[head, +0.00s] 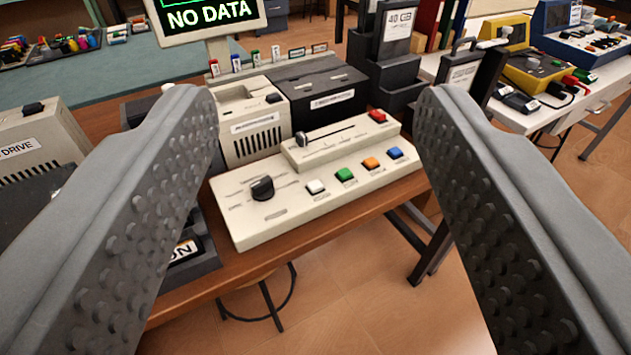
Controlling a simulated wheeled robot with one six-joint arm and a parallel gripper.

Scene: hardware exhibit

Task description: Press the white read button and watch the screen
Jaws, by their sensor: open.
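The white button (315,187) is the leftmost in a row of coloured buttons on a beige control panel (285,225). A green button (345,174), an orange button (371,163) and a blue button (395,153) follow to its right. A black knob (262,188) is left of it. The button's label is too small to read.
The panel also has a slider (302,139) and a red button (377,116). Behind stand a beige drive box (250,120), a black box (322,95) and a dark "40 GB" unit (397,40). A white table (600,95) with devices is at right. Floor is open in front.

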